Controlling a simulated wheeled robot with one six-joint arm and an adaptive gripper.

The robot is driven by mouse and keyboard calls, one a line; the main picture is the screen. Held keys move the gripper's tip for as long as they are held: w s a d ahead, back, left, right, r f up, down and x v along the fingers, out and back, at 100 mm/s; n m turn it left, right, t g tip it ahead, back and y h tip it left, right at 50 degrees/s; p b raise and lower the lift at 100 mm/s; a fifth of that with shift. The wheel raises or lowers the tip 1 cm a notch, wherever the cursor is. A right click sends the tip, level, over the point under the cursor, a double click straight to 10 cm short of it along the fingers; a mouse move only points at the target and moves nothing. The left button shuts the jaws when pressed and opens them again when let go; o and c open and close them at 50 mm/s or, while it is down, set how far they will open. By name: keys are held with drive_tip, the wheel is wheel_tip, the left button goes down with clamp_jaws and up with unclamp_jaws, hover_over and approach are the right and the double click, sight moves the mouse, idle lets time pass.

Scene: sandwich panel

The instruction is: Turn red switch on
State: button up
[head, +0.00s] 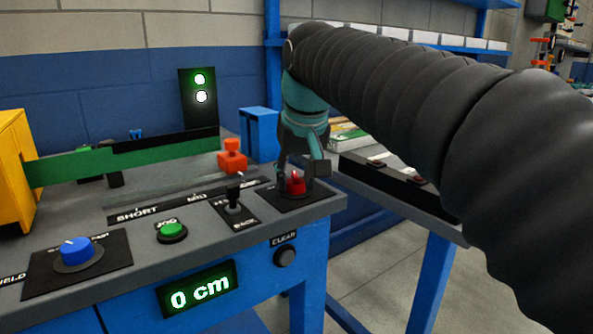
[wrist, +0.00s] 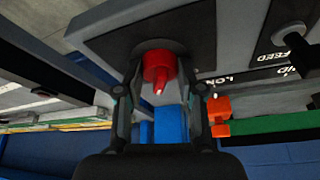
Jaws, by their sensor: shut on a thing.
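The red switch (head: 295,184) is a round red knob with a pale pointer mark, on a black plate at the right end of the grey panel. My gripper (head: 301,170) reaches down over it from above, with a finger on either side of the knob. In the wrist view the red switch (wrist: 159,68) sits between the fingertips of my gripper (wrist: 160,88), which is shut on it. The lettering on the switch's plate is hidden or too small to read.
Left of the switch stand a black lever (head: 234,195), a green button (head: 172,232) and a blue knob (head: 76,251). An orange block (head: 232,156) stands behind the lever. Another table (head: 400,205) stands to the right.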

drive_tip(key=shift+m, duration=0.6)
drive_tip(key=shift+h, duration=0.3)
drive_tip(key=o, duration=1.1)
drive_tip(key=shift+o, duration=0.2)
drive_tip(key=v, duration=1.2)
